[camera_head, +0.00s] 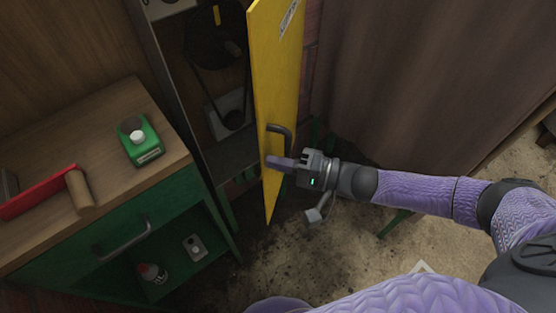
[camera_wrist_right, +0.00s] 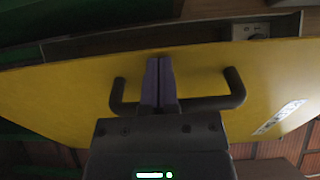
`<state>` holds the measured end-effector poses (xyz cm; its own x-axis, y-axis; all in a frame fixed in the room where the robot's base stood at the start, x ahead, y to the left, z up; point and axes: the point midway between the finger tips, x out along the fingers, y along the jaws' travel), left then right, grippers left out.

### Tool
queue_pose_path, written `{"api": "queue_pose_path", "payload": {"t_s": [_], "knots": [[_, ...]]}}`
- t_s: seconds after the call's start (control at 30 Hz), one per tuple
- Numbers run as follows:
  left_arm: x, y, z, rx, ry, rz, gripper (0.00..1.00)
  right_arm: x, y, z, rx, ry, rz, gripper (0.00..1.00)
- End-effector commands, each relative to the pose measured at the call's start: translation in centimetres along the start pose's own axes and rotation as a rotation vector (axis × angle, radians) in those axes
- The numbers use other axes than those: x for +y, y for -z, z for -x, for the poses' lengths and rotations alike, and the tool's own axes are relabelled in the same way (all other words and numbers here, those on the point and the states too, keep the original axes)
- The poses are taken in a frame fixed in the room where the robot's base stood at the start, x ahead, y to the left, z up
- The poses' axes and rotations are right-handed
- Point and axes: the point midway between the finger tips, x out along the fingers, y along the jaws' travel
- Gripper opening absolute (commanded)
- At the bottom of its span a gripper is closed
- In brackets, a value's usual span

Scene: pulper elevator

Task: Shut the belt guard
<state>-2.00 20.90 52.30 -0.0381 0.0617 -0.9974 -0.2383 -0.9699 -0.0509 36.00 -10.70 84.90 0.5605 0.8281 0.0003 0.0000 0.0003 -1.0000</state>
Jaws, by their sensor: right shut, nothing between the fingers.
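The belt guard (camera_head: 276,75) is a yellow panel that stands open, swung out from the dark machine cabinet. It also fills much of the right wrist view (camera_wrist_right: 75,85). Its dark bar handle (camera_head: 281,130) sits on the face towards my right arm; in the wrist view the handle (camera_wrist_right: 235,88) shows on both sides of my fingers. My right gripper (camera_head: 272,162) is shut and empty, its purple fingertips (camera_wrist_right: 158,68) at the panel face by the handle. I cannot tell whether they touch the panel. My left gripper is out of view.
Behind the guard, the cabinet shows a dark wheel and belt (camera_head: 212,40). At left, a green bench with a wooden top (camera_head: 100,120) holds a green box (camera_head: 140,145) and a red-bladed tool (camera_head: 40,195). A brown curtain (camera_head: 400,70) hangs at right.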

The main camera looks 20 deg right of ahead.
Motion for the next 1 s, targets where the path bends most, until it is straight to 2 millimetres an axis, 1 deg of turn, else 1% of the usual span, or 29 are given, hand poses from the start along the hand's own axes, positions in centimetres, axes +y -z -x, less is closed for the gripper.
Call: {"api": "queue_pose_path", "payload": {"t_s": [0.13, 0.27, 0.37, 0.57, 0.7, 0.8, 1.0], "knots": [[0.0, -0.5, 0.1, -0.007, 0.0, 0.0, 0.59, 0.0, -0.1, -0.3, 0.009, 0.0, 0.0, 0.0], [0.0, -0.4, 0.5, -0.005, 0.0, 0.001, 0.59, -0.1, -0.2, -1.6, 0.048, 0.003, -0.003, 0.0], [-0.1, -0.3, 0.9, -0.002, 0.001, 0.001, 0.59, -0.2, -0.3, -3.4, 0.101, 0.004, -0.005, 0.0], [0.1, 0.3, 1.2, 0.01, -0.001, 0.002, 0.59, -0.1, 0.1, -7.8, 0.242, 0.005, -0.007, 0.0], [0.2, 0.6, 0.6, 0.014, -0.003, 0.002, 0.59, 0.2, 0.7, -10.7, 0.335, 0.003, -0.01, 0.0], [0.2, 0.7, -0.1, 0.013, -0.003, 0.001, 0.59, 0.4, 1.2, -12.4, 0.394, 0.002, -0.01, 0.0], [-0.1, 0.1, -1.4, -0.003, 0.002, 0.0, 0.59, 0.4, 2.2, -14.9, 0.396, -0.001, -0.002, 0.0]]}}
